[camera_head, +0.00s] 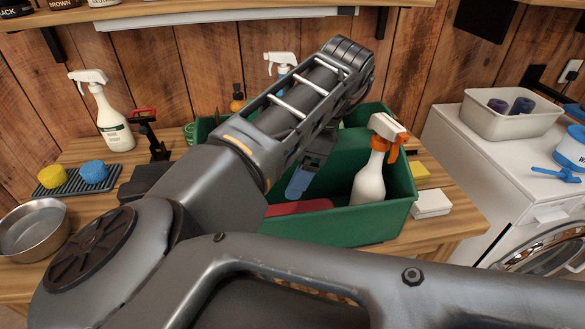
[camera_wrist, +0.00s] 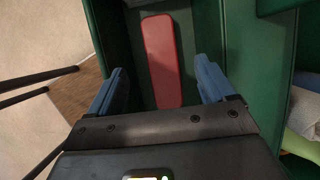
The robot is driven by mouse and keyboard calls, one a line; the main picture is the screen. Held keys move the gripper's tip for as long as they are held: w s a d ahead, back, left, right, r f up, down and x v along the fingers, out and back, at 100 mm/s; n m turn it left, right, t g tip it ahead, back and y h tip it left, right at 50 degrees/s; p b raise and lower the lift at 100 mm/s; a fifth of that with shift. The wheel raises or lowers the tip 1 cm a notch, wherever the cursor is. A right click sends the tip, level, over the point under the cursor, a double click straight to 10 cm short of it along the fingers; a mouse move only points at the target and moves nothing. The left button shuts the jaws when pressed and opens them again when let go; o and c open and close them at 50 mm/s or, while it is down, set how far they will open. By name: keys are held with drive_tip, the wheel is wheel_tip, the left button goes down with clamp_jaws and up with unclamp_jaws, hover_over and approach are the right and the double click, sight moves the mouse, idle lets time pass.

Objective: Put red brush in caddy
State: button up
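The red brush (camera_head: 298,207) lies inside the green caddy (camera_head: 340,228), near its front wall. In the wrist view the red brush (camera_wrist: 162,58) lies lengthwise on the floor of one green compartment, between the walls of the caddy (camera_wrist: 238,50). My gripper (camera_head: 300,184) is over this compartment. In the wrist view my gripper (camera_wrist: 162,84) has its blue fingers apart, one on each side of the brush in the picture, with nothing between them. The brush's near end is close to the gripper body in view. My arm covers much of the caddy in the head view.
A white spray bottle with an orange trigger (camera_head: 370,178) stands in the caddy's right part. On the bench are another spray bottle (camera_head: 110,122), a ribbed mat (camera_head: 70,184) with yellow and blue round items, and a metal bowl (camera_head: 35,232). A washer with a tub (camera_head: 505,118) stands right.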

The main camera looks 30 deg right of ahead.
drive_tip(key=shift+o, duration=1)
drive_tip(key=w+v, duration=0.1)
drive_tip(key=v, duration=0.6)
drive_tip(key=shift+s+r, duration=0.35)
drive_tip(key=shift+s, duration=0.2)
drive_tip(key=shift+d, duration=0.15)
